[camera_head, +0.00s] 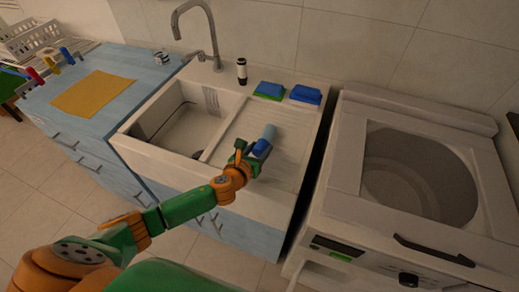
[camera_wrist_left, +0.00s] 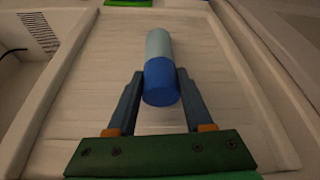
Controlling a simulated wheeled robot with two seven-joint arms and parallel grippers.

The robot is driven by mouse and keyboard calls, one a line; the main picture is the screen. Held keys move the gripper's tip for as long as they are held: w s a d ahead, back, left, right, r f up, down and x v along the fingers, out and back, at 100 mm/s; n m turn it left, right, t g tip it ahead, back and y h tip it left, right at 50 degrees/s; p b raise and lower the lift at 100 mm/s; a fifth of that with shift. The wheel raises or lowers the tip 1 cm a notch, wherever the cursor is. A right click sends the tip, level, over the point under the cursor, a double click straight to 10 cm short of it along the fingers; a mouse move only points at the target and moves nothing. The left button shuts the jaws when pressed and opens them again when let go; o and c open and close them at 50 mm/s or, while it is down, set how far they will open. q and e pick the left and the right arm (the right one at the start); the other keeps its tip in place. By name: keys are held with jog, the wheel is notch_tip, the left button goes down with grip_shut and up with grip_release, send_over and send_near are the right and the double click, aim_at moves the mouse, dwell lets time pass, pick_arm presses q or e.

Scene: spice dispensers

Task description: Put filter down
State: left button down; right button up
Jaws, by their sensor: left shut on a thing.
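The filter (camera_head: 268,132) is a small cylinder, pale grey-blue at one end and bright blue at the other. My left gripper (camera_head: 252,150) is shut on it over the ribbed drainboard (camera_head: 225,150) of the sink. In the left wrist view the filter (camera_wrist_left: 159,65) points away from me, and the fingers of my left gripper (camera_wrist_left: 160,88) press on both sides of its blue end. The frames do not clearly show whether the filter touches the drainboard. My right gripper is not in view.
The sink basin (camera_head: 180,128) lies left of the drainboard, with a tall faucet (camera_head: 213,35) behind. Blue sponges (camera_head: 305,95) and a small dark-and-white bottle (camera_head: 242,71) stand along the back ledge. A washing machine (camera_head: 340,205) is at right. The drainboard around the filter is clear.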

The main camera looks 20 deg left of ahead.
pick_arm(q)
jog(key=shift+c, duration=1.5)
grip_release()
jog(key=shift+f, duration=0.1)
jog(key=shift+f+b, duration=0.1)
jog(key=shift+b, duration=0.25)
jog(key=v, duration=0.3)
jog(key=r+v, duration=0.1)
jog(key=v, duration=0.3)
jog(key=shift+w+a+r+p, duration=0.1)
jog(key=shift+w+a+p, duration=0.1)
jog(key=shift+p, duration=0.2)
jog(key=shift+o, duration=0.5)
jog(key=f+b, duration=0.1)
jog(key=b, duration=0.2)
jog(key=w+d+f+b, duration=0.1)
jog(key=b, duration=0.3)
jog(key=shift+f+m, duration=0.15)
jog(key=shift+m, duration=0.25)
jog(key=shift+r+x, duration=0.2)
jog(key=shift+x, duration=1.55)
jog(key=shift+r+x, duration=0.25)
jog(key=shift+x, duration=1.5)
